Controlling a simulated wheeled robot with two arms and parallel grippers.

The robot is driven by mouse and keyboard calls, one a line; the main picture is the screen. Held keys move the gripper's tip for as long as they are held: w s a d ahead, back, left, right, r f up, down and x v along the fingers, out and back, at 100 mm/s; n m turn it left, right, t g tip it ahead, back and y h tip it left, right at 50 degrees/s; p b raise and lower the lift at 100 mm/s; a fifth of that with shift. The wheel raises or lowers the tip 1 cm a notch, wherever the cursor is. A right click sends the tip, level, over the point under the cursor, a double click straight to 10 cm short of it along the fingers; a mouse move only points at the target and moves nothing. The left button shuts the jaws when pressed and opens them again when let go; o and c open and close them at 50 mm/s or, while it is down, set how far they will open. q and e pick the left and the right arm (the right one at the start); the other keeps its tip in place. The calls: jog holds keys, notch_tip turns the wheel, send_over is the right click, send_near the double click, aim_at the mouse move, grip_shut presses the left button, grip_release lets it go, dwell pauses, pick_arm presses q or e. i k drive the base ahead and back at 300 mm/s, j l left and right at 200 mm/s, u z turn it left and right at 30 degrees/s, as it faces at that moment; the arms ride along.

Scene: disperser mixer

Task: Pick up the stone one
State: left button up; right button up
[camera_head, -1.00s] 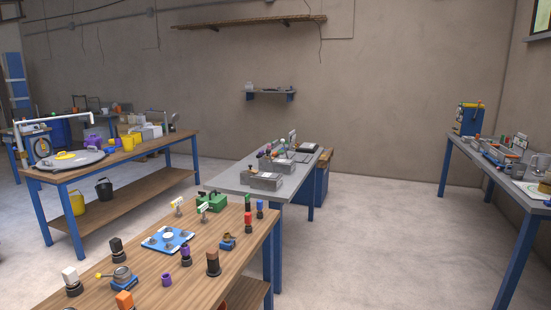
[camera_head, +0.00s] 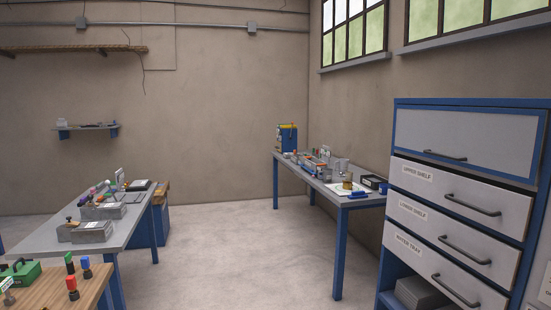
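I cannot tell for sure which thing is the stone one. Grey box-like blocks (camera_head: 87,233) that could be stone or metal sit on the grey-topped table (camera_head: 135,215) at the left, with small coloured pieces among them. Small items (camera_head: 320,160) also stand on the long bench (camera_head: 338,255) by the right wall, too small to make out well. Neither of my grippers is in view.
A blue cabinet (camera_head: 430,240) with labelled white drawers stands at the right. A wooden table (camera_head: 55,290) with coloured pieces is at the lower left. A small wall shelf (camera_head: 88,128) hangs at the back. The concrete floor (camera_head: 225,255) in the middle is clear.

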aim_at(101, 199)
jog(key=i+u, duration=0.2)
jog(key=i, duration=0.7)
jog(key=i+u, duration=0.1)
jog(key=i, duration=1.15)
jog(key=i+u, duration=0.15)
jog(key=i, duration=1.1)
jog(key=i+u, duration=0.15)
jog(key=i, duration=0.35)
jog(key=i+l+u, duration=0.15)
jog(key=i, duration=0.3)
jog(key=i+l+u, duration=0.15)
jog(key=i, duration=0.3)
jog(key=i+l+u, duration=0.1)
jog(key=i+l, duration=0.15)
jog(key=i, duration=0.2)
